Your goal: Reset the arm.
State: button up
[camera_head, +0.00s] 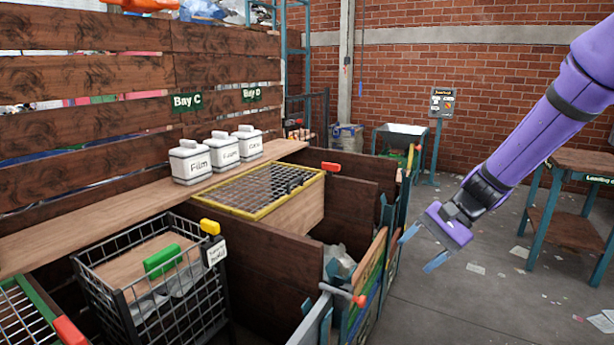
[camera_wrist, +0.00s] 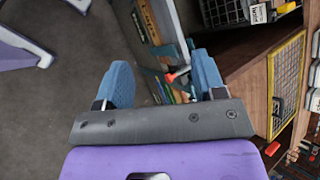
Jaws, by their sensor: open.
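My gripper (camera_head: 422,248) hangs at the end of my purple arm, right of the wooden bays and above the concrete floor. In the wrist view my gripper (camera_wrist: 165,82) shows two blue fingers spread wide apart. Nothing is between them, and the gripper is open and empty. My arm reaches in from the upper right of the head view and slopes down to the left. The gripper touches nothing that I can see.
Wooden bays hold a black wire basket (camera_head: 215,291) and a yellow-framed mesh box (camera_head: 292,212). White lidded canisters (camera_head: 190,161) stand on the shelf. A red-tipped latch (camera_head: 358,299) juts from the bay front. A wooden table (camera_head: 565,230) stands right. Floor between is mostly clear, with paper scraps.

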jog(key=s+d+r+n+t+h, duration=0.3)
jog(key=s+r, duration=0.4)
jog(key=s, duration=0.4)
jog(key=s+d+r+n+t+h, duration=0.3)
jog(key=s+d+r+h, duration=0.2)
jog(key=s+r, duration=0.3)
jog(key=s, duration=0.3)
jog(key=shift+s+r+n+t+h, duration=0.15)
jog(key=shift+r+n+t+h, duration=0.15)
jog(key=shift+n, duration=0.1)
dwell(0.9)
